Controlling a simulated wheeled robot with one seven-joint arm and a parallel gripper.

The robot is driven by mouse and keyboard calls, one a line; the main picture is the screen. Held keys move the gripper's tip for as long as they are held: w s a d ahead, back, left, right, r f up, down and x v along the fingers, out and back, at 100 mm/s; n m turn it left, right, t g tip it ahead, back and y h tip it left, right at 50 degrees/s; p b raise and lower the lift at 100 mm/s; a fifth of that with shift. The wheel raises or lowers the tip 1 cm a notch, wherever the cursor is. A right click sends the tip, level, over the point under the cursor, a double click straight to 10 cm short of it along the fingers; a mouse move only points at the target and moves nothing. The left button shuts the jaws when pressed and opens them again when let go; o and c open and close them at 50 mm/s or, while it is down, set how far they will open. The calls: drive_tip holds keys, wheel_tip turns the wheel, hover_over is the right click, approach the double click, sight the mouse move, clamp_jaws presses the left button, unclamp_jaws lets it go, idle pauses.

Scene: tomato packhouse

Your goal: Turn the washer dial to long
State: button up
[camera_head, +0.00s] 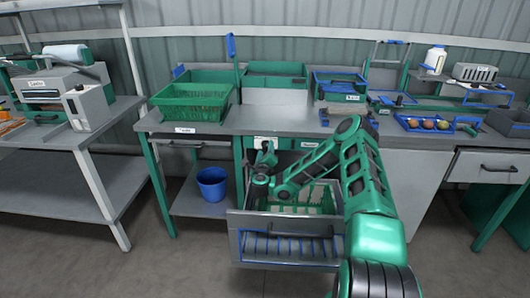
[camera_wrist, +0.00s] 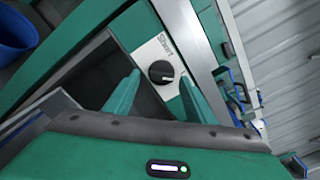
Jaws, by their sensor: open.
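The washer dial (camera_wrist: 160,71) is a round black knob on a white plate (camera_wrist: 150,50) in the wrist view. A label that seems to read "Short" is printed beside it, and a small light mark shows on the knob's right side. My gripper (camera_wrist: 160,79) is open, with one green fingertip on each side of the dial in the picture. I cannot tell whether either finger touches the knob. In the head view, my gripper (camera_head: 265,158) is in front of the washer's face, above the open drawer, and hides the dial.
The open drawer (camera_head: 285,250) juts out below my gripper, with a green crate inside. A blue bucket (camera_head: 212,184) stands on the low shelf to the left. Green crates (camera_head: 194,100) and a blue tray (camera_head: 424,123) sit on the bench above.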

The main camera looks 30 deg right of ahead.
drive_tip(key=v, duration=0.6)
drive_tip(key=shift+s+a+f, duration=0.1)
idle(0.4)
drive_tip(key=a+r+n+y, duration=1)
drive_tip(key=a+n+y, duration=0.3)
drive_tip(key=n, duration=0.7)
drive_tip(key=s+d+r+n+g+h, duration=0.1)
drive_tip(key=s+g, duration=0.4)
drive_tip(key=s, duration=1.3)
drive_tip(key=s+d+r+n+g+h, duration=0.1)
drive_tip(key=s+r+g, duration=0.4)
drive_tip(key=s, duration=1.2)
drive_tip(key=s+d+r+n+g, duration=0.3)
drive_tip(key=s+n+g, duration=0.1)
drive_tip(key=s, duration=1.4)
drive_tip(key=shift+s+r+n+g+h, duration=0.2)
drive_tip(key=shift+s+n+g+h, duration=0.1)
drive_tip(key=shift+g+h, duration=0.15)
